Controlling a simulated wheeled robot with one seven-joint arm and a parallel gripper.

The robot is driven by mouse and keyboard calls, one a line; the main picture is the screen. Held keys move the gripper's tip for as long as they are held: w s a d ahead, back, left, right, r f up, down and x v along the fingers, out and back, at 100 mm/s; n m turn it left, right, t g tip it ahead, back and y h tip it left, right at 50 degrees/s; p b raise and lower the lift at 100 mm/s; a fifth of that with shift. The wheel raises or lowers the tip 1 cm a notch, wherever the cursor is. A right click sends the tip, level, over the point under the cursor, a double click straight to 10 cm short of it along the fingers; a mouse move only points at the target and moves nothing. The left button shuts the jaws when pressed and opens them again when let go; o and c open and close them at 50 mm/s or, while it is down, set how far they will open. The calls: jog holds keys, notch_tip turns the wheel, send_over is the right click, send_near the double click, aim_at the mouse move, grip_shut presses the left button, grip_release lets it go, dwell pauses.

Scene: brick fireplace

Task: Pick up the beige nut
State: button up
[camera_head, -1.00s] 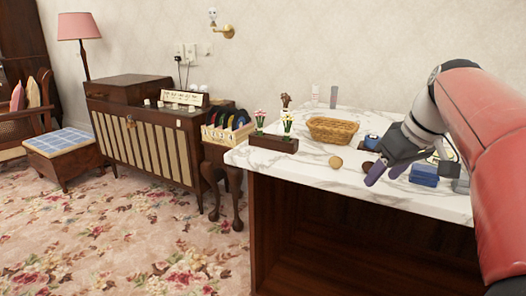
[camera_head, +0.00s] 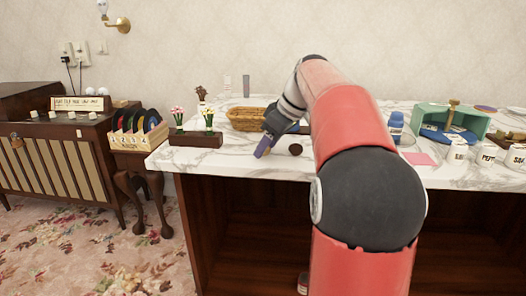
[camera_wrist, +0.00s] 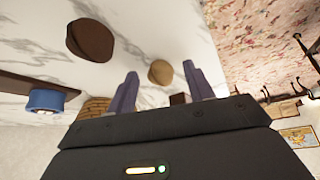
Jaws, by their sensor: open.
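The beige nut (camera_wrist: 161,73) is a small round tan thing on the white marble counter. In the wrist view it shows between and just beyond the tips of my gripper's two purple fingers, with space on both sides. My gripper (camera_wrist: 160,69) is open and empty. In the head view my gripper (camera_head: 263,149) is low over the counter's front part, and the beige nut is hidden there. A dark brown nut (camera_wrist: 90,40) lies apart to the left in the wrist view; in the head view it lies right of my fingers (camera_head: 295,149).
A wicker basket (camera_head: 246,118) stands behind my gripper, and a dark planter with flowers (camera_head: 196,138) is to its left. On the right are a green tray (camera_head: 484,122), a pink card (camera_head: 419,159) and white jars (camera_head: 457,154). The counter's front edge is close.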

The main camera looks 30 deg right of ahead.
jog(key=shift+w+f, duration=0.1)
jog(key=c, duration=1.1)
jog(key=shift+a, duration=0.1)
